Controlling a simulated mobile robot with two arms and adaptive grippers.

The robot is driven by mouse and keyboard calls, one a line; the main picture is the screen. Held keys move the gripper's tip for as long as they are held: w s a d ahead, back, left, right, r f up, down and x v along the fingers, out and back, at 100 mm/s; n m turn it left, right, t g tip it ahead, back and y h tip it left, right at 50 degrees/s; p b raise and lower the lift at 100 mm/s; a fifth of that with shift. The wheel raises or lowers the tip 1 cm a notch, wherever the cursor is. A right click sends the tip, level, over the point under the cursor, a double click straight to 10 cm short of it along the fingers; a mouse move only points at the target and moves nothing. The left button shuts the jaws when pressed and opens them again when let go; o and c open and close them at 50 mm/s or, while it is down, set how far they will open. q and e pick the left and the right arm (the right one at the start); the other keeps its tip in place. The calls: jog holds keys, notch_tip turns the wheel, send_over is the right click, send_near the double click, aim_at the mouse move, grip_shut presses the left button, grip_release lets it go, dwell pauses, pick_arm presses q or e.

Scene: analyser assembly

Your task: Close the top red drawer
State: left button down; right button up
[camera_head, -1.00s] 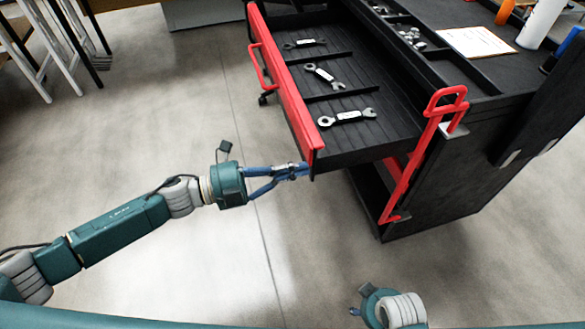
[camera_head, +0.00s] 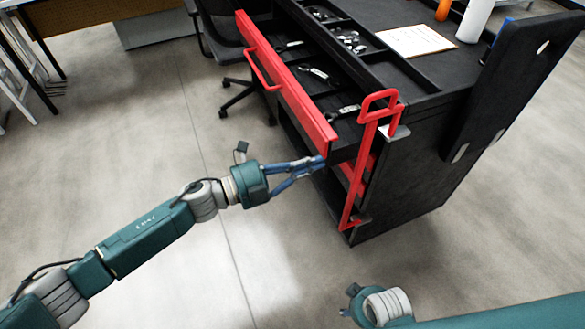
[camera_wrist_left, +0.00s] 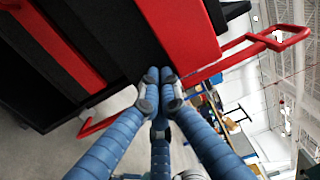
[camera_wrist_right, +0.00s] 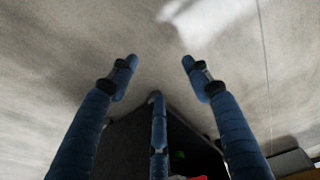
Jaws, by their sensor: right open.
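The top red drawer (camera_head: 290,84) of the black tool cart (camera_head: 420,165) stands partly open, with its red front and handle (camera_head: 260,70) facing left. Wrenches (camera_head: 318,75) lie inside it. My left gripper (camera_head: 320,162) has its fingertips together at the near lower corner of the drawer front. In the left wrist view, the shut fingertips (camera_wrist_left: 160,80) are against or very near the edge of a red panel (camera_wrist_left: 185,30); exact contact is hard to tell. My right gripper (camera_wrist_right: 160,68) is open and empty over the floor; the head view shows only a bit of it.
The cart top bears a paper sheet (camera_head: 408,40), a white bottle (camera_head: 475,18) and trays of small parts. A red upright frame (camera_head: 362,165) rises at the cart's near corner. A dark chair (camera_head: 225,45) stands behind the drawer.

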aim_at(345, 160)
pick_arm(q)
jog(key=b+x, duration=0.1)
jog(key=x, duration=0.8)
jog(key=shift+f+b, duration=0.1)
jog(key=shift+b, duration=0.25)
jog(key=b+x, duration=0.1)
jog(key=x, duration=0.5)
jog(key=shift+b, duration=0.3)
jog(key=shift+w+d, duration=0.1)
jog(key=shift+d, duration=0.1)
pick_arm(e)
jog(key=w+v, duration=0.3)
jog(key=v, duration=0.9)
jog(key=shift+a+r+t, duration=0.25)
jog(key=shift+r+t, duration=0.15)
jog(key=shift+r, duration=0.3)
pick_arm(q)
jog(key=shift+r, duration=0.3)
